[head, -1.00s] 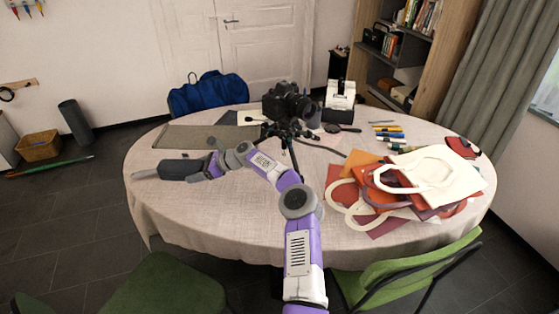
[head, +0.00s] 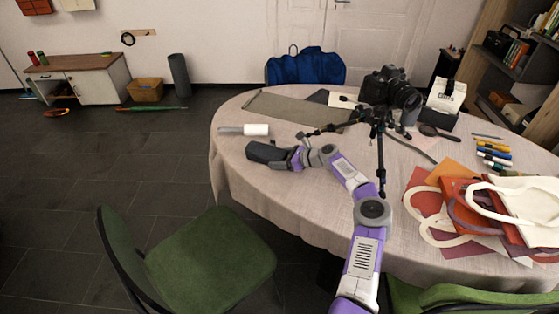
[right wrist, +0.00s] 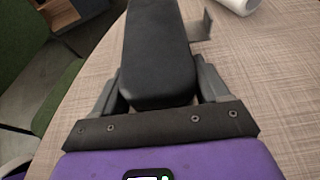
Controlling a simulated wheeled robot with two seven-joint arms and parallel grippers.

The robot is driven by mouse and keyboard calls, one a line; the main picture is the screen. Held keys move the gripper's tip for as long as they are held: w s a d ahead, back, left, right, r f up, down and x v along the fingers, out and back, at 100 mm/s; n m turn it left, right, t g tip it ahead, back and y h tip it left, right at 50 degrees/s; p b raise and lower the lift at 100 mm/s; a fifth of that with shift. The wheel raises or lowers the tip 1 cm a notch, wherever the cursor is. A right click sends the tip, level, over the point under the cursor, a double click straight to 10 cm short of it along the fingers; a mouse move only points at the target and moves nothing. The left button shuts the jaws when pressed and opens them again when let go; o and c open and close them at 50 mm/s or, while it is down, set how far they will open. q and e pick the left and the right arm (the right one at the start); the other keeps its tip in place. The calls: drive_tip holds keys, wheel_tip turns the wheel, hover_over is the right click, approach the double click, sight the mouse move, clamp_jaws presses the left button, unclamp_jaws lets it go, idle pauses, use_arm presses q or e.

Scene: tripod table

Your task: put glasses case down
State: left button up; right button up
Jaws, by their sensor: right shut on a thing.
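The glasses case (head: 268,152) is a dark grey, rounded, elongated case at the left side of the round table (head: 252,183). My right gripper (head: 287,156) is shut on its near end. In the right wrist view the case (right wrist: 158,45) lies between the two fingers and points away from the palm, over the tablecloth. I cannot tell whether its underside touches the cloth. My left gripper is not in view.
A white roller (head: 256,130) with a grey handle lies just behind the case. A grey mat (head: 290,107) lies further back. A camera tripod (head: 379,135) stands right of my gripper. Bags (head: 515,205) cover the right side. A green chair (head: 210,250) is in front.

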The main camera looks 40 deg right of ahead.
drive_tip(key=o, duration=1.2)
drive_tip(key=shift+r, duration=0.15)
drive_tip(key=p+v, duration=0.3)
drive_tip(key=v, duration=0.7)
drive_tip(key=shift+s+d+r, duration=0.15)
drive_tip(key=shift+s+r, duration=0.05)
drive_tip(key=shift+s, duration=0.1)
drive_tip(key=shift+s+d+r, duration=0.2)
drive_tip(key=shift+s+d, duration=0.05)
drive_tip(key=shift+s, duration=0.25)
